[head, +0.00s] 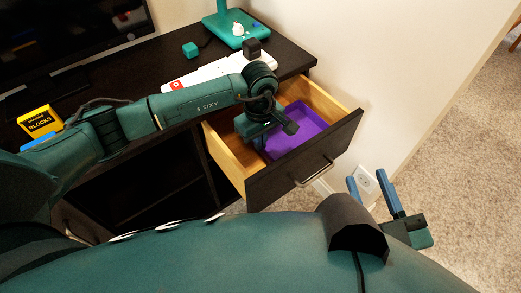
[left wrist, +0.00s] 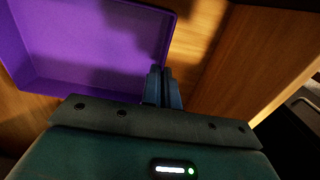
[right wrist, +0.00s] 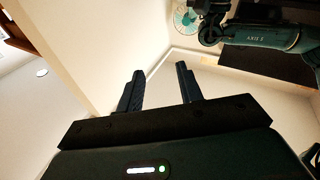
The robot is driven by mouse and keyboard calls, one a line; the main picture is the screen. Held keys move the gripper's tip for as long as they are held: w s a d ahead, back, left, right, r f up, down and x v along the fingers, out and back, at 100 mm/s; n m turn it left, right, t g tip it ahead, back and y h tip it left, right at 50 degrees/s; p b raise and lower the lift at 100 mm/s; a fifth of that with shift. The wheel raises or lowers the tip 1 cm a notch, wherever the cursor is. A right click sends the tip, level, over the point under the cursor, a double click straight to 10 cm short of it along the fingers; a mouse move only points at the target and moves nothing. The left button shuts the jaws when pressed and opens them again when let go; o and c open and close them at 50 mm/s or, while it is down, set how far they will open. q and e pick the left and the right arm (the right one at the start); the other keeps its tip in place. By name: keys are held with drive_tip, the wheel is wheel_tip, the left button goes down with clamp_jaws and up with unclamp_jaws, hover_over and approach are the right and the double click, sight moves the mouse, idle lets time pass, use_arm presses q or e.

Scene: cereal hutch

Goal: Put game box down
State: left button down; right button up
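A yellow box marked BLOCKS (head: 40,121) stands on the dark desk at the left, partly behind my left arm; it is the only thing that looks like a game box. My left gripper (head: 262,143) reaches down into the open drawer (head: 318,160), beside a purple tray (head: 300,128). In the left wrist view its fingers (left wrist: 162,72) are together with nothing visible between them, next to the wall of the tray (left wrist: 90,45). My right gripper (head: 368,180) is open and empty in front of the wall; its spread fingers show in the right wrist view (right wrist: 160,72).
A monitor (head: 60,35) stands at the back left. Carpet at the right is clear.

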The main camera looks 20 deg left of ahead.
sight(261, 153)
use_arm(q)
wheel_tip(261, 153, down, 3)
drive_tip(key=shift+f+b, duration=0.15)
drive_tip(key=shift+b, duration=0.3)
drive_tip(key=shift+f, duration=0.3)
use_arm(e)
drive_tip(key=shift+w+a, duration=0.1)
use_arm(q)
drive_tip(key=shift+f, duration=0.15)
drive_tip(key=c, duration=1.7)
unclamp_jaws()
